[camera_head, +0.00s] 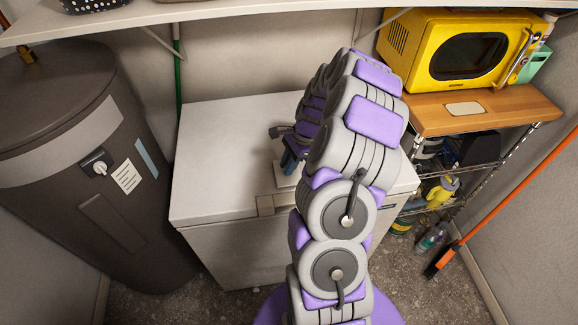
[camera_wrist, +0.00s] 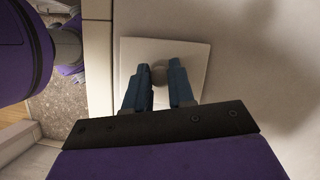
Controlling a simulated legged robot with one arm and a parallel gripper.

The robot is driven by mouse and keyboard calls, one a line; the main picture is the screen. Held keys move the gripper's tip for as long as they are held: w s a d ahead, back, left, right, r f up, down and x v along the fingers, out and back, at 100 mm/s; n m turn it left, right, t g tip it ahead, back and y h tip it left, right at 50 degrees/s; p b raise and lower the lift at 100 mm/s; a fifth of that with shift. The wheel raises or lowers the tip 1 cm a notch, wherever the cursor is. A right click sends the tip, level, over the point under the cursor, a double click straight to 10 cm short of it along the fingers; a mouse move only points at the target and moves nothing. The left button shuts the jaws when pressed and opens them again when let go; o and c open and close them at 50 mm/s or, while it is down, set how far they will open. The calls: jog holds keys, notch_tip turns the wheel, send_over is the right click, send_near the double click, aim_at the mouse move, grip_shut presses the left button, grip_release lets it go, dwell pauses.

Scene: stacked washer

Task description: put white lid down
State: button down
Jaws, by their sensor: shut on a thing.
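The white lid (camera_wrist: 195,58) is a square plate with a small round grey knob (camera_wrist: 158,72) in its middle. My gripper (camera_wrist: 159,80) has its two blue fingers shut on the knob from both sides. In the head view, my gripper (camera_head: 289,163) points down over the white chest-shaped appliance (camera_head: 225,140), near its front edge. Part of the lid (camera_head: 284,182) shows below the fingers; my arm hides the rest. The lid lies flat, at or just above the appliance's top; I cannot tell if it touches.
A dark cylindrical tank (camera_head: 60,170) stands at the left. A yellow microwave (camera_head: 465,50) sits on a wooden board (camera_head: 490,105) at the right, with a pale flat piece (camera_head: 464,109) before it. A shelf (camera_head: 250,8) runs overhead. The appliance's top left is clear.

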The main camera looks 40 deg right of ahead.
jog(key=shift+f, duration=0.1)
jog(key=shift+d+f, duration=0.1)
jog(key=c, duration=1.1)
grip_release()
jog(key=shift+d, duration=0.25)
jog(key=shift+o, duration=0.7)
jog(key=shift+a, duration=0.15)
jog(key=shift+a, duration=0.15)
